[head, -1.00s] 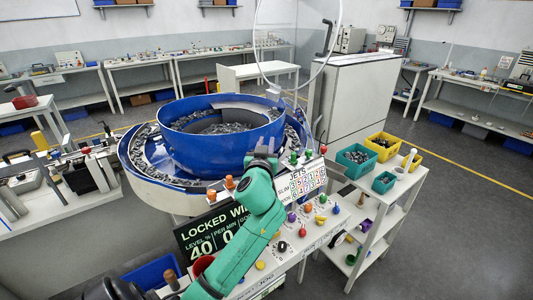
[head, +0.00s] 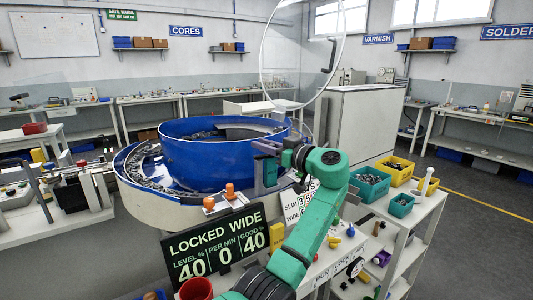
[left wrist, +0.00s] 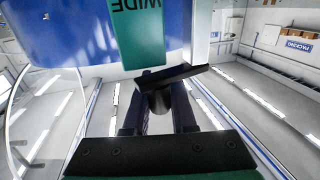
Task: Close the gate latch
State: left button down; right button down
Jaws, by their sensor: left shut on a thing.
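My left gripper (head: 268,150) is at the right front side of the blue bowl (head: 215,160). In the left wrist view my left gripper (left wrist: 157,108) is shut on a black latch handle (left wrist: 172,77), with its stem between the two fingers. The handle's bar sits slightly tilted just below a green plate marked WIDE (left wrist: 136,40) and a pale post (left wrist: 196,35). In the head view my wrist hides much of the latch, and its exact position is unclear. The right gripper is not in view.
A sign (head: 221,243) at the front reads LOCKED WIDE, 40, 0, 40. A panel with coloured knobs (head: 335,242) lies below my arm. Yellow and teal bins (head: 401,205) stand on a white shelf at right. A clear round guard (head: 301,50) stands raised behind the bowl.

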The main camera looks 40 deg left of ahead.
pick_arm(q)
jog(key=shift+s+a+r+n+g+p, duration=0.1)
jog(key=shift+a+n+g+p, duration=0.15)
jog(key=shift+n+g, duration=0.7)
jog(key=shift+s+a+n+g+p, duration=0.1)
jog(key=shift+a+n+g+p, duration=0.25)
jog(key=shift+g, duration=1.1)
jog(key=shift+d+n, duration=0.1)
jog(key=shift+n, duration=0.2)
jog(key=c, duration=0.7)
grip_release()
jog(key=shift+c, duration=0.2)
